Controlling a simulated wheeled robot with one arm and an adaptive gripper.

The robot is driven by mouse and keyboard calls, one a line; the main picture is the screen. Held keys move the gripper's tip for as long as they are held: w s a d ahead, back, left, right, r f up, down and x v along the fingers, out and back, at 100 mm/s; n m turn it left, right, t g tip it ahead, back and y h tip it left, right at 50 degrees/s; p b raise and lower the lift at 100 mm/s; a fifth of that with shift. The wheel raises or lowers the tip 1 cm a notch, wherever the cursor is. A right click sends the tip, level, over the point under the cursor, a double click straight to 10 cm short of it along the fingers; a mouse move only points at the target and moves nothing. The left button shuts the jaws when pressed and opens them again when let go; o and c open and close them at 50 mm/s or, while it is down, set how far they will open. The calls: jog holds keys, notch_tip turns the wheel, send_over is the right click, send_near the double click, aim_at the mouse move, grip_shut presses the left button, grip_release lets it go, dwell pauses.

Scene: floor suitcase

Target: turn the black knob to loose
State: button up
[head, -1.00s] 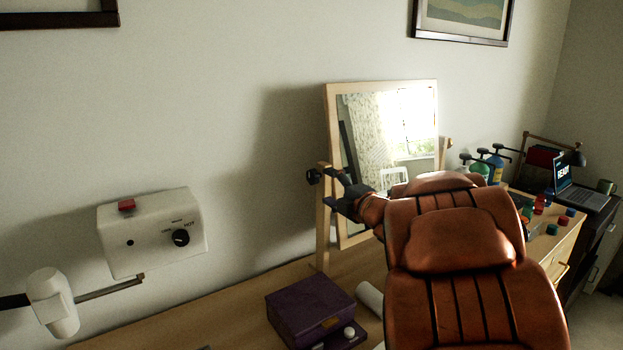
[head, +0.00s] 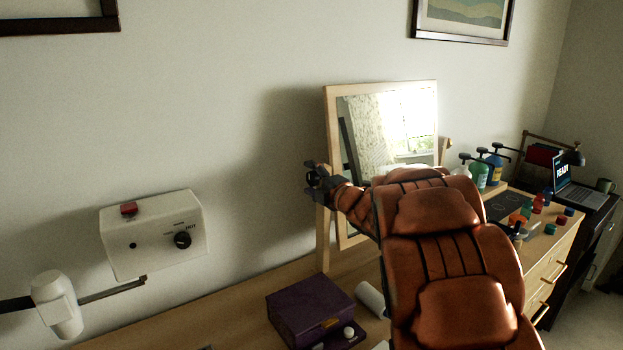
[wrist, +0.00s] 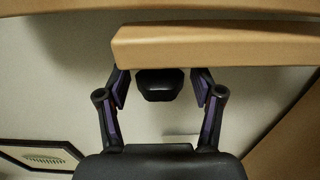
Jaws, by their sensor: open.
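The mirror (head: 395,130) stands tilted in a light wooden frame on the wooden dresser. Its black knob (wrist: 160,86) sits at the end of a wooden post (wrist: 215,45) in the wrist view. My gripper (wrist: 160,92) is open, with one finger on each side of the knob and a visible gap on both sides. In the head view my gripper (head: 318,176) is at the top of the left post (head: 322,240) and largely hides the knob. No loose or tight marking is readable.
A white wall box (head: 150,240) with its own black dial (head: 182,240) and red switch hangs at left. A purple box (head: 310,307) and white roll (head: 371,299) lie below the mirror. Pump bottles (head: 482,168) and a laptop (head: 575,190) stand at right.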

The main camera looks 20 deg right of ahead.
jog(key=c, duration=1.1)
jog(key=shift+c, duration=0.2)
